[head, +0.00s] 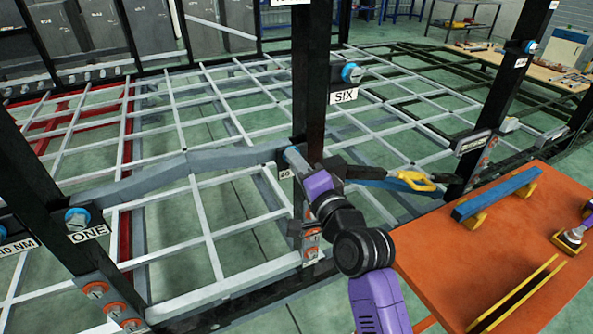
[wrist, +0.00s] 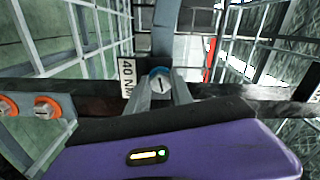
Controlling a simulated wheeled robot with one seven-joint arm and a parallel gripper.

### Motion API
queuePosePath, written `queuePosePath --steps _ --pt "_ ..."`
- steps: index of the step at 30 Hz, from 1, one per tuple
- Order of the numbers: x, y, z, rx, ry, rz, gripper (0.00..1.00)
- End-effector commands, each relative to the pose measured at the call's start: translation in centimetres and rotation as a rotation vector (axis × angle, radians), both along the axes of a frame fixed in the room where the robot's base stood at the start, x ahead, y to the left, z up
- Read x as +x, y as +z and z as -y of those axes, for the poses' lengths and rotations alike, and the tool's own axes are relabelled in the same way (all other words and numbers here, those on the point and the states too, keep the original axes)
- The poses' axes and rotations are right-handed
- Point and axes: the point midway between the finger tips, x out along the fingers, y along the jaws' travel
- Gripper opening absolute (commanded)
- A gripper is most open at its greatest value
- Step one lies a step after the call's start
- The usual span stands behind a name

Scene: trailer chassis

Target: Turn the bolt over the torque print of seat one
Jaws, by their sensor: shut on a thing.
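My gripper (head: 297,163) is at the middle black post (head: 312,100). In the wrist view its two grey fingers (wrist: 163,92) are shut on the slotted head of a bolt (wrist: 160,78) with a blue ring. A white print reading 40 NM (wrist: 127,77) is just left of this bolt; in the head view the print (head: 285,173) is partly hidden. Seat one's label ONE (head: 88,235) is on the left post, below a blue-ringed bolt (head: 77,218). Left of it is a print (head: 18,247) that seems to read 10 NM, cut by the picture's edge.
A blue-ringed bolt (head: 351,73) sits above the SIX label (head: 344,97). Orange-ringed bolts (head: 96,290) are low on the left post. An orange table (head: 440,262) at right holds a blue bar (head: 496,194). A yellow-handled thing (head: 416,181) is right of my gripper. A grey grid frame lies behind.

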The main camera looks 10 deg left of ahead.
Motion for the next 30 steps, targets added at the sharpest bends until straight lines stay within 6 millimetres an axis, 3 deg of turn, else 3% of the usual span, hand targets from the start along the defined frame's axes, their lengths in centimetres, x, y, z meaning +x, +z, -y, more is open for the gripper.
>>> queuePosePath --steps 30 --pt "0.21 -0.6 0.19 -0.8 0.001 0.543 0.0"
